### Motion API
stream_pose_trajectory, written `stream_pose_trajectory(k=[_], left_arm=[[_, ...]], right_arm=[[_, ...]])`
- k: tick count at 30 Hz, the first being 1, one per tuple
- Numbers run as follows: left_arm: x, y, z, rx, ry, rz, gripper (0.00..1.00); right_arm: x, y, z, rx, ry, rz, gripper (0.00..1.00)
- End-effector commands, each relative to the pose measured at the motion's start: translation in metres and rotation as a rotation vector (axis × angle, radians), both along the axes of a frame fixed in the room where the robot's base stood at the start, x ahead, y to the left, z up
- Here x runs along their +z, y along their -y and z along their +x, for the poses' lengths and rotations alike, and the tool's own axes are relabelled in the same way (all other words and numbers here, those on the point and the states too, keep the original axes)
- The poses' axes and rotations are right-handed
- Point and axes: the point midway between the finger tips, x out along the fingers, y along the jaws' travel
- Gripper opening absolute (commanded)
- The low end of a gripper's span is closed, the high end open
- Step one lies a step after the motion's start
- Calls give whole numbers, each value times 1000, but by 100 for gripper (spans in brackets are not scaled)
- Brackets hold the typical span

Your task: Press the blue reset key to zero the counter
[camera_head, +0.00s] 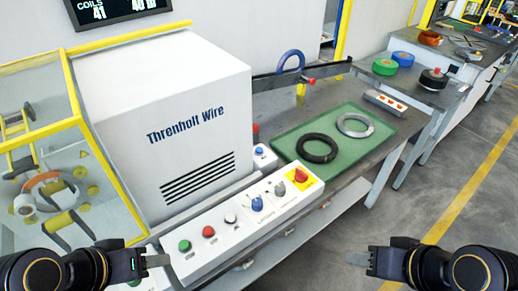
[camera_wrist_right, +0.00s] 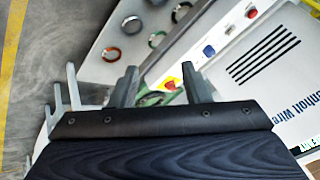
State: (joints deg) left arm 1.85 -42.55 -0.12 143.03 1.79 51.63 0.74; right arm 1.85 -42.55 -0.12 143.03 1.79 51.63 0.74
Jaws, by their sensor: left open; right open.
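The counter display (camera_head: 112,10) on the upper left wall reads COILS 41, partly cut off by the frame. A small white box beside the machine carries a round blue key (camera_head: 259,152). My left gripper (camera_head: 160,261) is open and empty near the panel's left end. My right gripper (camera_head: 372,262) is open and empty, right of the panel; its fingers (camera_wrist_right: 158,88) also show empty in the right wrist view.
The panel also has green (camera_head: 184,246), red (camera_head: 208,231) and white (camera_head: 230,218) buttons and a red emergency stop (camera_head: 300,175). A green mat (camera_head: 290,144) holds a black coil (camera_head: 317,148) and a grey coil (camera_head: 355,125). The white machine (camera_head: 165,90) stands behind the panel.

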Motion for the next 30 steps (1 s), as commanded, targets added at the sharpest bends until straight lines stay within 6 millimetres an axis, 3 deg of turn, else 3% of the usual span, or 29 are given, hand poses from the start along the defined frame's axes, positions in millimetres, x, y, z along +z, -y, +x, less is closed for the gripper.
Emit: stream_pose_trajectory(k=[1, 9, 30], left_arm=[[0, 0, 0, 0, 0, 0, 46], [0, 0, 0, 0, 0, 0, 46], [0, 0, 0, 0, 0, 0, 46]], right_arm=[[0, 0, 0, 0, 0, 0, 36], [0, 0, 0, 0, 0, 0, 1], [0, 0, 0, 0, 0, 0, 0]])
